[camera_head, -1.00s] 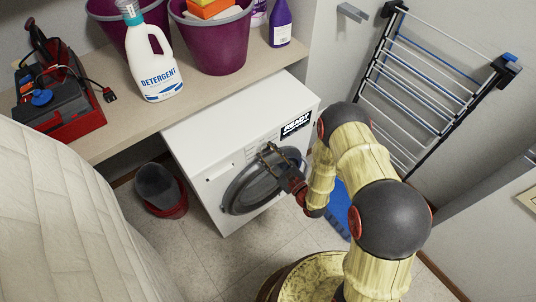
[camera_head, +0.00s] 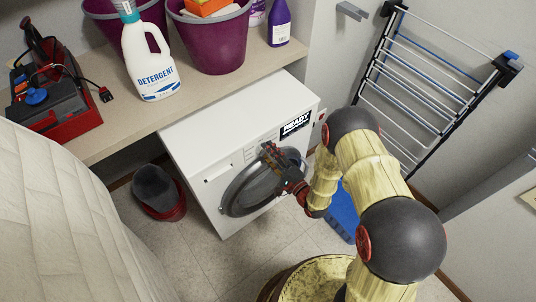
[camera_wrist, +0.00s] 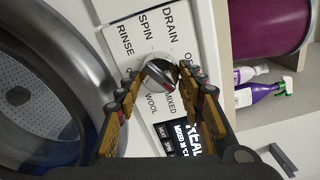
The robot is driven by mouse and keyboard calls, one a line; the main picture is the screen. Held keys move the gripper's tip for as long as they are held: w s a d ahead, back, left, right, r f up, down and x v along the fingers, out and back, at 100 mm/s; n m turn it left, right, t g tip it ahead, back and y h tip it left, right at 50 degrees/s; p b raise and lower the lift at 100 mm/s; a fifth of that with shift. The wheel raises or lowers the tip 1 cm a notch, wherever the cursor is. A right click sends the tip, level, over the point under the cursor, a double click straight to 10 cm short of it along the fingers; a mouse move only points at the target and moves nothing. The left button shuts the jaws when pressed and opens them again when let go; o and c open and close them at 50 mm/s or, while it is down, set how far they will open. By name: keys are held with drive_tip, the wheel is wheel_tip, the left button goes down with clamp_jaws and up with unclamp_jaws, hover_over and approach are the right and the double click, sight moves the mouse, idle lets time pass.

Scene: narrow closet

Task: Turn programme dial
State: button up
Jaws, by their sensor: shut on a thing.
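The programme dial (camera_wrist: 157,71) is a round silver-grey knob on the white front panel of the washing machine (camera_head: 205,135). Around it in the wrist view are the labels RINSE, SPIN, DRAIN, MIXED and WOOL; another is partly hidden. My gripper (camera_wrist: 160,80) has a finger on either side of the dial and is shut on it. In the head view my gripper (camera_head: 270,155) is at the upper front of the machine and hides the dial. The dial's exact pointer direction is hard to tell. The display (camera_head: 295,124) reads READY.
The round door (camera_head: 238,197) is just below my gripper. A shelf (camera_head: 125,135) above holds detergent (camera_head: 150,60) and purple buckets (camera_head: 213,45). A drying rack (camera_head: 425,80) stands at the right. A blue item (camera_head: 342,215) lies on the floor near my arm.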

drive_tip(key=n+b, duration=0.4)
drive_tip(key=n, duration=0.7)
drive_tip(key=shift+r+n, duration=0.15)
drive_tip(key=shift+n, duration=0.25)
idle(0.3)
drive_tip(key=o, duration=1.1)
drive_tip(key=shift+o, duration=0.2)
drive_tip(key=shift+r, duration=0.1)
drive_tip(key=v, duration=1.2)
